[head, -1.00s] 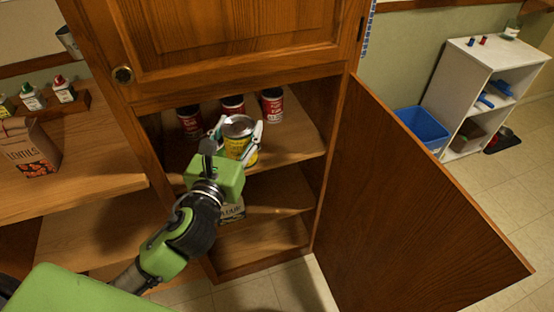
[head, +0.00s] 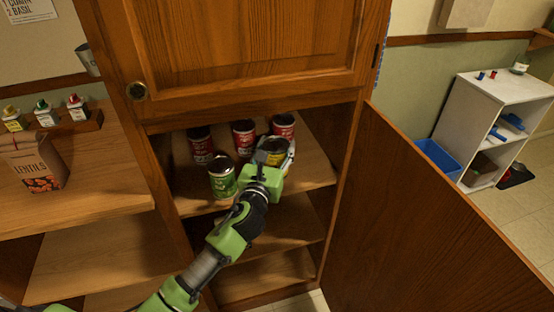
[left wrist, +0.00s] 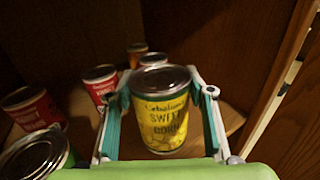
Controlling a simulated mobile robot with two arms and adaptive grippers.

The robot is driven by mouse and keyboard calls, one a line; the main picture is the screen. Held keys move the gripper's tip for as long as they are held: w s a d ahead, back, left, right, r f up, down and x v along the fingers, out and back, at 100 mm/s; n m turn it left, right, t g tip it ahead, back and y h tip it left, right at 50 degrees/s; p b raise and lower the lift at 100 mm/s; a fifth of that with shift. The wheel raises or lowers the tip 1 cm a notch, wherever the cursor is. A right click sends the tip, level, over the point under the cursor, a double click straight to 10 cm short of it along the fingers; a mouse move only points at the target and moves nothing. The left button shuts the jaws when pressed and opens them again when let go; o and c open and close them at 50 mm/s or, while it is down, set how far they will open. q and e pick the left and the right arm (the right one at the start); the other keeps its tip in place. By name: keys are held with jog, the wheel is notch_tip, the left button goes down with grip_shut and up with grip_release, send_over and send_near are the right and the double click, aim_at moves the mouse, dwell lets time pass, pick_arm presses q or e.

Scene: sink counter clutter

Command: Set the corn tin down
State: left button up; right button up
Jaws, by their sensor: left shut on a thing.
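My left gripper (head: 270,160) is shut on the yellow corn tin (left wrist: 163,118), one finger on each side. The tin is upright, its "Sweet Corn" label facing the left wrist camera. In the head view the corn tin (head: 273,145) is inside the open cupboard, over the right part of the upper shelf (head: 315,172). I cannot tell whether its base touches the shelf. A green tin (head: 222,182) stands to its left, nearer the shelf front. My right gripper is not in view.
Red tins (head: 200,146), (head: 244,136) and (head: 283,126) stand behind on the same shelf. The open cupboard door (head: 420,220) hangs at the right. The left wrist view shows the green tin (left wrist: 38,158) close at the left. A lentils bag (head: 35,165) is on the counter.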

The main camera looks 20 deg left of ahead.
pick_arm(q)
jog(key=shift+w+f, duration=0.2)
jog(key=shift+w, duration=0.05)
notch_tip(320, 180, down, 3)
jog(key=shift+w+d+f+b, duration=0.1)
jog(key=shift+b, duration=0.55)
jog(key=shift+f, duration=0.2)
jog(key=o, duration=1.6)
jog(key=shift+o, duration=0.2)
